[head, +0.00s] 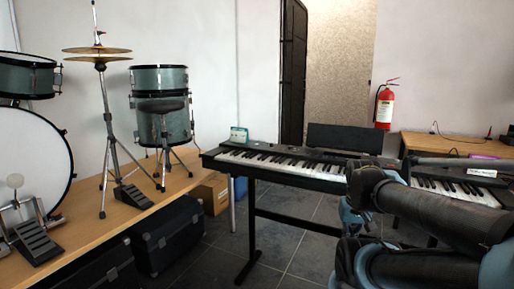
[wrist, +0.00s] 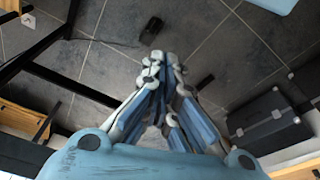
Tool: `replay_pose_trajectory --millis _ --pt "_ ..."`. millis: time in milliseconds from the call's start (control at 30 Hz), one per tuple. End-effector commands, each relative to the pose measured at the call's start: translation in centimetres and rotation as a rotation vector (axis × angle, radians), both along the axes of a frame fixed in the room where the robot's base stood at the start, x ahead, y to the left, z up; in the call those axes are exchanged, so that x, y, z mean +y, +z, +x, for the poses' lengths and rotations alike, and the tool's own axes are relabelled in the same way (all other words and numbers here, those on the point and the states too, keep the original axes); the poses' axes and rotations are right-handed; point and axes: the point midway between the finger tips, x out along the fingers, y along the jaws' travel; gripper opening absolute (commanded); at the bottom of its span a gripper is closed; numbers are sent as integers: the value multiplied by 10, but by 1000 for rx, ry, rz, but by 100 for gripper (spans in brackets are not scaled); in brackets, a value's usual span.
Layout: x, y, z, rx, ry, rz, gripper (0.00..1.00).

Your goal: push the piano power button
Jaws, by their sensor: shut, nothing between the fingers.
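A black piano keyboard (head: 212,158) with white keys stands on a black stand in the middle of the head view. I cannot make out the power button at this size. The piano's keys and panel do not show clearly in the wrist view, and the gripper touches nothing that I can see there.
A wooden platform (head: 112,222) at the left bears drums, cymbals (head: 97,51) and pedals. Black cases (head: 166,236) and a cardboard box (head: 211,192) are on the floor. A fire extinguisher (head: 384,106) hangs on the back wall. Tiled floor is open beneath the piano.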

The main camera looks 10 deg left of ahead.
Motion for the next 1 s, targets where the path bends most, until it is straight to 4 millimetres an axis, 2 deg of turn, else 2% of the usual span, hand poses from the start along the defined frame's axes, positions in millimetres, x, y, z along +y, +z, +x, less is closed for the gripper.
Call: replay_pose_trajectory --millis 233,300,433,567,1000 --pt "0 0 0 0 0 0 0" --pt "0 5 -7 -12 2 0 0" --pt "2 16 3 -23 21 -2 0" --pt "5 37 25 -43 60 -8 0" --pt "27 119 130 -137 232 -37 0"
